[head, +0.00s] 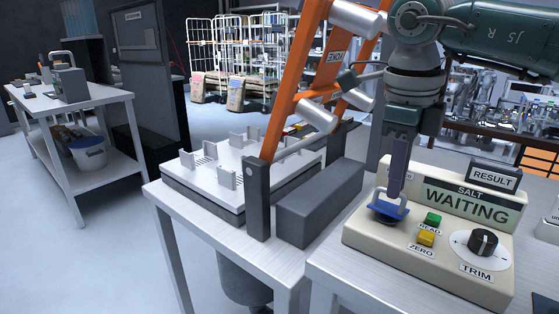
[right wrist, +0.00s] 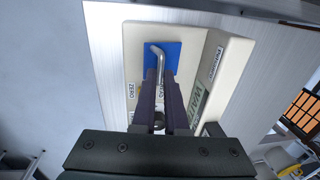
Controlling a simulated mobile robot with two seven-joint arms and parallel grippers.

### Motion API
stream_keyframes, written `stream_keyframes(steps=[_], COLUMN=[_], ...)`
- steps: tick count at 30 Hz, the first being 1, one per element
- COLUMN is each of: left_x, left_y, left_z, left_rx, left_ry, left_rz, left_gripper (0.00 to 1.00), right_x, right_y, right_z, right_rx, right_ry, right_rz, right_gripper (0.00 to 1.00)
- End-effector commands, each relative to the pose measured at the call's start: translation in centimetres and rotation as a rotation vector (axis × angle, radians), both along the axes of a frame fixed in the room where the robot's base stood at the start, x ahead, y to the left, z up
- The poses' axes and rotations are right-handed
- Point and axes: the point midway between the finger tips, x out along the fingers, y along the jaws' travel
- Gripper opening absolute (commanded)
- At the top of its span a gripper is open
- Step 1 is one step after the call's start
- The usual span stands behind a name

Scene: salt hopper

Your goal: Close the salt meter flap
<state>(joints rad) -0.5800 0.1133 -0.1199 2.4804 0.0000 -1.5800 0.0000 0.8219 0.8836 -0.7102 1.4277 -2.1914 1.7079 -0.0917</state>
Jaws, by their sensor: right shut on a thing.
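The salt meter (head: 430,270) is a cream box on the right-hand table, with a display reading WAITING. Its blue flap (head: 377,211) has a bent metal handle and lies low over a dark round opening at the meter's left end. I cannot tell if it is fully down. My right gripper (head: 398,196) points down at the flap, its dark fingers shut on the handle. In the right wrist view the blue flap (right wrist: 152,58) and its handle (right wrist: 160,58) show at the fingertips (right wrist: 161,80). My left gripper is not in view.
Beside the flap are a green READ button (head: 433,219), a yellow ZERO button (head: 426,237) and a black TRIM knob (head: 483,242). A RESULT sign (head: 494,177) stands behind. A grey block (head: 320,205) and an orange frame (head: 297,95) stand to the left.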

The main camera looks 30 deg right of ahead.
Motion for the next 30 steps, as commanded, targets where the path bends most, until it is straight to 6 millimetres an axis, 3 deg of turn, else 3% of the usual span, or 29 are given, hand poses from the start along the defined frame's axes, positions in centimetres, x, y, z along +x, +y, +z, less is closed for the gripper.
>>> stream_keyframes(steps=[3,14,23,30], left_x=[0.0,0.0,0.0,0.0], left_y=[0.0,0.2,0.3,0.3], left_z=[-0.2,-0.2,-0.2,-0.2], left_rx=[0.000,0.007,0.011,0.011], left_ry=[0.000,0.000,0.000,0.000], left_rz=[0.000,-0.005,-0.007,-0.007], left_gripper=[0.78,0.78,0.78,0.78], right_x=[-0.5,-0.5,-0.4,-0.5], right_y=[1.3,1.2,1.2,1.7], right_z=[-1.0,-0.9,-0.6,3.3], right_rx=[0.003,0.003,0.004,0.003], right_ry=[0.003,0.003,0.001,-0.005], right_rz=[0.004,0.001,0.001,0.002], right_gripper=[0.00,0.41,0.41,0.41])
